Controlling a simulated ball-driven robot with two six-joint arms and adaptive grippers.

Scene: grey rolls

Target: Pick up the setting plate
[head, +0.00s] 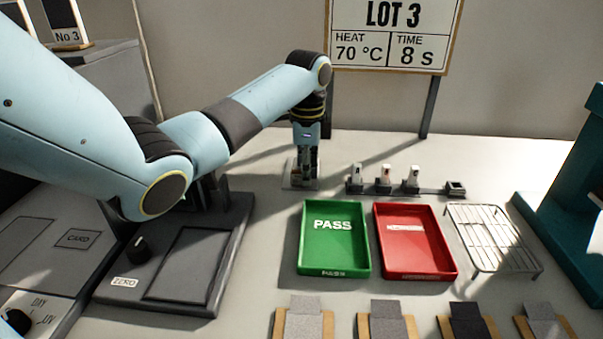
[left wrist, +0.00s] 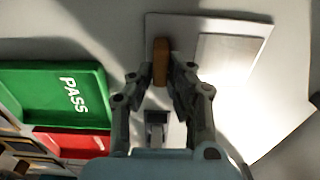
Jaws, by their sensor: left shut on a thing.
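The setting plate is a thin pale plate (head: 290,182) under my left gripper (head: 307,172), behind the green tray. In the left wrist view the setting plate (left wrist: 258,28) shows a lighter square panel on one side and a brown upright grip (left wrist: 161,62). My left gripper (left wrist: 168,82) points down and its fingers are shut on this brown grip. The fingers hide part of the grip and plate. I cannot tell whether the plate touches the table. My right gripper is not in view.
A green PASS tray (head: 334,262) and a red tray (head: 411,266) stand in front, with a wire rack (head: 490,225) to their right. A rail with several small blocks (head: 385,181) stands right of the gripper. A dark ZERO device (head: 172,296) is at left. Sample cards line the front.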

